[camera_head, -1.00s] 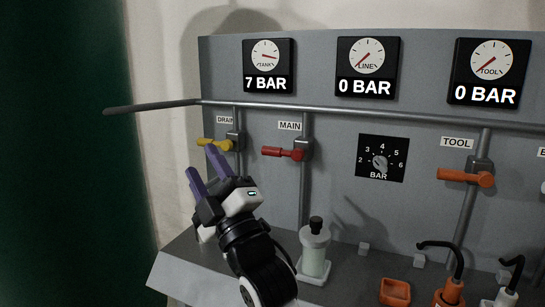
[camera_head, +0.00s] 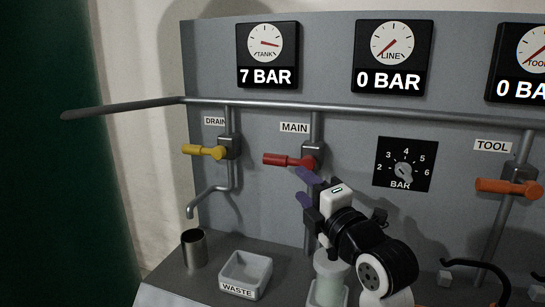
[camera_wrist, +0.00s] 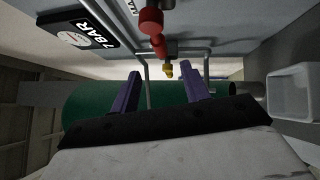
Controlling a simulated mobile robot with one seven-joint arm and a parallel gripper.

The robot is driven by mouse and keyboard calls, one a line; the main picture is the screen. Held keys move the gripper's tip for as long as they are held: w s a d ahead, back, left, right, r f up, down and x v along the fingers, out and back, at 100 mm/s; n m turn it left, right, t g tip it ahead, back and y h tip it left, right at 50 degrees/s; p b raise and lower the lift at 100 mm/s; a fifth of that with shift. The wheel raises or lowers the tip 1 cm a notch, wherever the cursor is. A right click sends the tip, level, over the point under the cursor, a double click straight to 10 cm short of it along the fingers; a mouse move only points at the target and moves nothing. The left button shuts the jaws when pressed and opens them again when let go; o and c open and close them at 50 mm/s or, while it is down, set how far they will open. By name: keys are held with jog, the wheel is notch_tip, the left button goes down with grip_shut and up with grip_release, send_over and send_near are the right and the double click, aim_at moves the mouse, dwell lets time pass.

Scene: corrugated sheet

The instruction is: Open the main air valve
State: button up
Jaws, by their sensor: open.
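The main valve has a red handle (camera_head: 288,160) lying horizontally to the left of its grey body, under the MAIN label (camera_head: 294,128). My gripper (camera_head: 303,187) is open and empty, with its purple fingers just below the red handle and the valve body in the head view. In the wrist view, the fingers of my gripper (camera_wrist: 158,92) stand apart with nothing between them. The red handle (camera_wrist: 151,22) shows there at the top, beyond the fingertips. I see no contact with it. The TANK gauge (camera_head: 266,55) reads 7 BAR and the LINE gauge (camera_head: 389,57) reads 0 BAR.
The yellow DRAIN handle (camera_head: 204,151) is to the left, above a bent outlet pipe. The BAR dial (camera_head: 404,165) and orange TOOL handle (camera_head: 508,187) are to the right. A metal cup (camera_head: 194,250), a WASTE tray (camera_head: 245,274) and a bottle (camera_head: 329,283) stand on the bench below.

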aim_at(279, 162)
jog(key=p+x, duration=0.4)
jog(key=x, duration=0.7)
jog(key=shift+w+a+r, duration=0.1)
jog(key=shift+w+a, duration=0.25)
jog(key=shift+w, duration=0.35)
jog(key=shift+c, duration=0.5)
grip_shut()
